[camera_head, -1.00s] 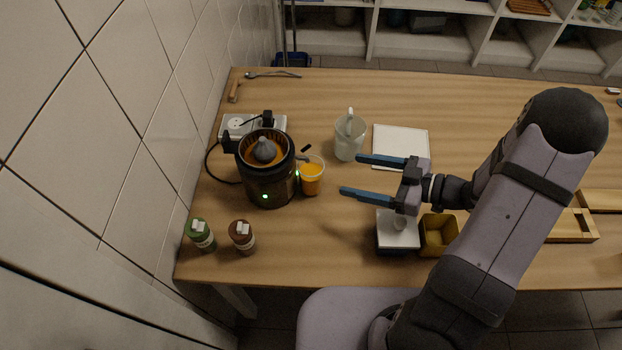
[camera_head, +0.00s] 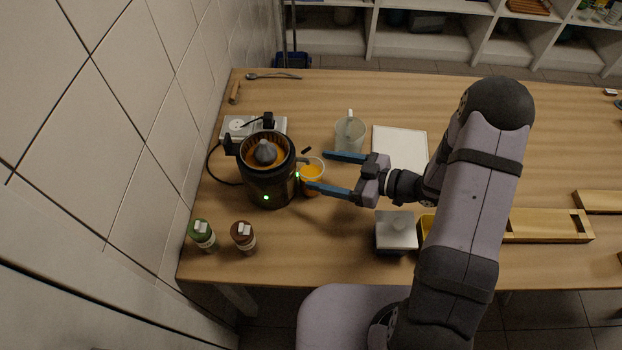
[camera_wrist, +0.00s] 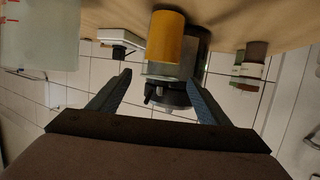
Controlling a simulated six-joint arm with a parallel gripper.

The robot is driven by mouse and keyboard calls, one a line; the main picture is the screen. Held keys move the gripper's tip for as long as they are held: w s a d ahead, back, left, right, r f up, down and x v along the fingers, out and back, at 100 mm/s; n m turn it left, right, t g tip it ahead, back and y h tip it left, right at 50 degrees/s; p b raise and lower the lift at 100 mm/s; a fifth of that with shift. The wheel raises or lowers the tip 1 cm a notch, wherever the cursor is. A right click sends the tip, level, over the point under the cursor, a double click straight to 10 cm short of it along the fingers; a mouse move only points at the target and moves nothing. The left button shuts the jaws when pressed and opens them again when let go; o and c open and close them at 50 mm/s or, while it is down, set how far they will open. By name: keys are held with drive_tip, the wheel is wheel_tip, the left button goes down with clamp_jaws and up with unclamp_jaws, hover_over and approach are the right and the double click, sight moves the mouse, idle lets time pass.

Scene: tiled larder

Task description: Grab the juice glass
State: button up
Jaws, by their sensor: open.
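The juice glass (camera_head: 313,170), a clear glass with orange juice, stands on the table just right of the black juicer (camera_head: 270,182), under its spout. In the wrist view the glass (camera_wrist: 165,38) appears upside down near the top centre, in front of the juicer. My gripper (camera_head: 316,171) is open, with its two blue fingers pointing left toward the glass. In the head view the near fingertip overlaps the glass's lower right side. In the wrist view the fingers (camera_wrist: 160,80) are apart with nothing gripped; I cannot tell whether one touches the glass.
A clear pitcher (camera_head: 350,134) stands close behind the far finger. A white board (camera_head: 400,146) lies right of it. A small scale (camera_head: 396,232) sits below my gripper. A green-labelled jar (camera_head: 203,237) and a brown jar (camera_head: 243,238) stand at the front left. A power strip (camera_head: 240,124) lies behind the juicer.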

drive_tip(key=shift+x, duration=1.25)
drive_tip(key=shift+c, duration=0.3)
clamp_jaws()
drive_tip(key=shift+r, duration=0.25)
drive_tip(key=shift+d+r, duration=0.1)
drive_tip(key=shift+r, duration=0.25)
drive_tip(key=s+d+r+b, duration=0.1)
drive_tip(key=d+r, duration=0.2)
drive_tip(key=r, duration=1.1)
drive_tip(key=shift+s+d, duration=0.25)
drive_tip(key=shift+d, duration=0.05)
